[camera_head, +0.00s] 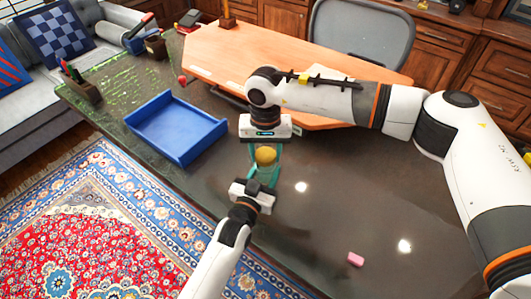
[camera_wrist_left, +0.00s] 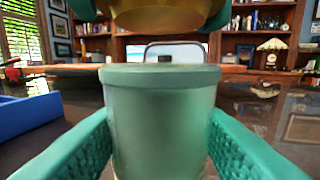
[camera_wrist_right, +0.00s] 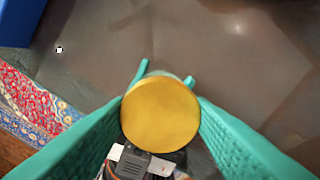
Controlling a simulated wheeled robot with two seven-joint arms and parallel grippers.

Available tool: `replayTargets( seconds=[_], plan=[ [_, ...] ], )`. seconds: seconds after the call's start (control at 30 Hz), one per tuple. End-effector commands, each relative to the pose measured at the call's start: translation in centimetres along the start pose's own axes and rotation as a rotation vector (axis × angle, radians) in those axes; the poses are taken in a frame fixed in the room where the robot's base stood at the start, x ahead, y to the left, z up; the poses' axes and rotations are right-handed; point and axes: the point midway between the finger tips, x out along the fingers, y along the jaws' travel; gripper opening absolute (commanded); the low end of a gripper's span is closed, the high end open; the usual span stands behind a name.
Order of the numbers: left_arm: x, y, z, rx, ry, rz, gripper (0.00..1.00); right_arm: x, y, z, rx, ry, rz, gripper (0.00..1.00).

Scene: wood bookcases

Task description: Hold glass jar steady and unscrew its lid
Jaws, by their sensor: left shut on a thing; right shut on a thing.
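The glass jar (camera_wrist_left: 162,125), pale green and upright, stands between the teal fingers of my left gripper (camera_head: 261,180), which is shut on it. The round gold lid (camera_head: 265,156) is between the fingers of my right gripper (camera_head: 265,148), which is shut on it from above. In the left wrist view the lid (camera_wrist_left: 165,14) is above the jar, with a clear gap between it and the jar's rim. In the right wrist view the lid (camera_wrist_right: 160,115) hides most of the jar. In the head view the jar is largely hidden by the grippers and lid.
A blue open tray (camera_head: 175,128) lies on the dark glossy tabletop (camera_head: 335,200), left of the grippers. A small pink block (camera_head: 356,259) lies near the front right. A wooden desk section (camera_head: 240,60) and a grey chair (camera_head: 362,35) are behind. The tabletop right of the jar is mostly clear.

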Motion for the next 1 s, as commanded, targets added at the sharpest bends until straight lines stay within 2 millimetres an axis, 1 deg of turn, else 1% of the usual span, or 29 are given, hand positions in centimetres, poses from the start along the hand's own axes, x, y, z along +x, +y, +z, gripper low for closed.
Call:
replayTargets(
  seconds=[0.43,0.57,0.73,0.8,0.97,1.0],
  plan=[
    [0.0,0.0,-0.1,0.000,0.003,0.000,0.00,-0.5,0.0,0.1,0.000,-0.002,0.001,0.20],
    [0.0,0.0,-0.1,0.000,0.003,0.000,0.00,-1.7,0.0,0.1,0.001,-0.004,0.001,0.20],
    [0.0,0.0,-0.1,0.000,0.003,0.000,0.00,-3.8,0.0,0.1,0.001,-0.003,0.001,0.20],
    [0.0,0.0,-0.1,0.000,0.003,0.000,0.00,-4.2,0.0,0.0,0.001,-0.001,0.000,0.20],
    [0.0,0.0,-0.1,0.000,0.003,0.000,0.00,-4.2,0.0,0.0,0.001,-0.001,0.000,0.20],
    [0.0,0.0,-0.1,0.000,0.003,0.000,0.48,-4.2,0.0,0.0,0.001,-0.001,0.000,0.20]
  ],
)
